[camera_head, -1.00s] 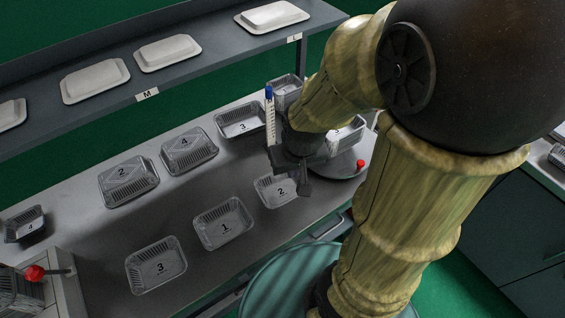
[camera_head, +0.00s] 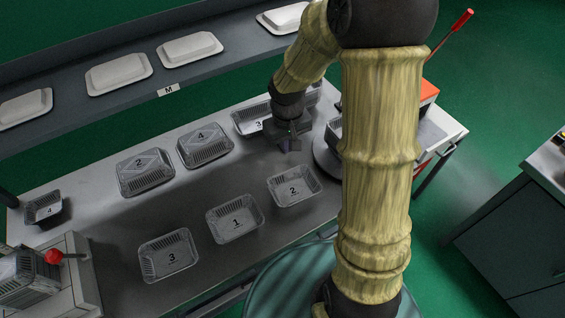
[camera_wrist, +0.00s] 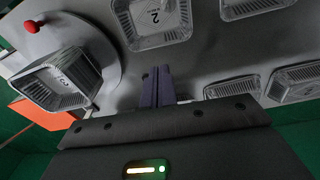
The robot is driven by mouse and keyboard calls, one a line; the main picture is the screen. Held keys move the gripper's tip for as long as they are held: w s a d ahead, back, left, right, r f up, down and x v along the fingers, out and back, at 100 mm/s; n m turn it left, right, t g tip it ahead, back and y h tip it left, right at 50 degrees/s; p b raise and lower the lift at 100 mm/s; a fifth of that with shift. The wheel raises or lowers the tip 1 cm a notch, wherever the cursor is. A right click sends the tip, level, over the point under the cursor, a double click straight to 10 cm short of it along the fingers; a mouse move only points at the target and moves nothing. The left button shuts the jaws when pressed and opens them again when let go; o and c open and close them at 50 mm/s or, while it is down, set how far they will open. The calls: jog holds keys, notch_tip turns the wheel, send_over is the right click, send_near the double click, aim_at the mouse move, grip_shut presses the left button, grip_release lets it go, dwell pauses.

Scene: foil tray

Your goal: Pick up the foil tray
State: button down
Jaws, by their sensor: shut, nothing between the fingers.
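Several foil trays stand on the grey bench. Trays 3 (camera_head: 168,257), 1 (camera_head: 235,219) and 2 (camera_head: 294,187) form the front row. Lidded-looking trays 2 (camera_head: 145,172) and 4 (camera_head: 205,145) lie behind, with another tray 3 (camera_head: 249,119) at the back, partly hidden by my gripper. A small tray 4 (camera_head: 43,208) is at the far left. My gripper (camera_head: 291,146) is shut and empty, above the bench beside the back tray 3. In the wrist view its fingers (camera_wrist: 158,72) are together, below front tray 2 (camera_wrist: 150,38) in the picture and touching no tray.
A round plate (camera_wrist: 105,40) with a red knob (camera_wrist: 32,26) carries another foil tray (camera_wrist: 55,85). White lids lie on the shelf (camera_head: 120,97) above the bench. A machine with a red knob (camera_head: 54,257) stands at lower left. Bench between the rows is clear.

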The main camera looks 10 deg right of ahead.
jog(key=w+a+f+n+g+p, duration=0.1)
jog(key=w+f, duration=0.4)
jog(key=w, duration=0.3)
jog(key=shift+a, duration=0.4)
jog(key=shift+f, duration=0.2)
notch_tip(320, 180, down, 10)
jog(key=shift+r+p, duration=0.1)
jog(key=shift+p, duration=0.75)
jog(key=s, duration=0.1)
jog(key=s+d+p, duration=0.1)
jog(key=s, duration=0.1)
jog(key=shift+s+r, duration=0.1)
jog(key=shift+s+d, duration=0.1)
jog(key=shift+s, duration=0.2)
jog(key=shift+d, duration=0.1)
